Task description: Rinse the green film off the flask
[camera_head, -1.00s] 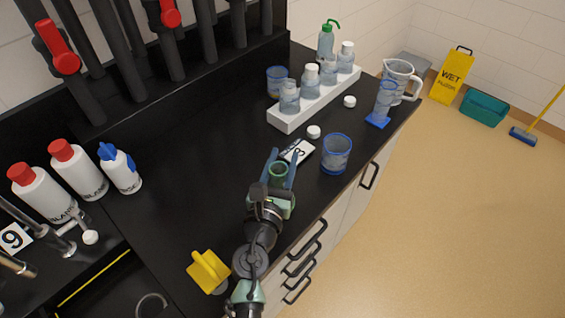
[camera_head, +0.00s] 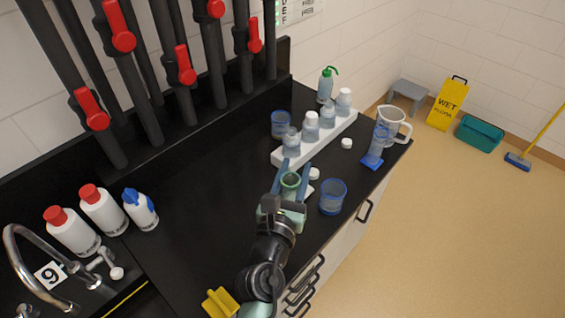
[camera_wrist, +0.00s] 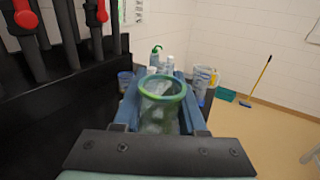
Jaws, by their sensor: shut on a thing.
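The flask (camera_wrist: 160,108) is between the fingers of my gripper in the wrist view, a clear vessel with a green tint around its rim. The flask's lower part is hidden by my gripper. At the left a chrome sink tap (camera_head: 28,232) curves beside a tag that reads 9 or 6. The sink basin is mostly out of view.
A white rack (camera_head: 318,138) with several bottles stands ahead of my gripper. A blue-rimmed beaker (camera_head: 333,198) is close on its right, a cylinder (camera_head: 378,140) and jug (camera_head: 397,124) beyond. White bottles with red caps (camera_head: 103,211) stand near the sink. The counter's middle is clear.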

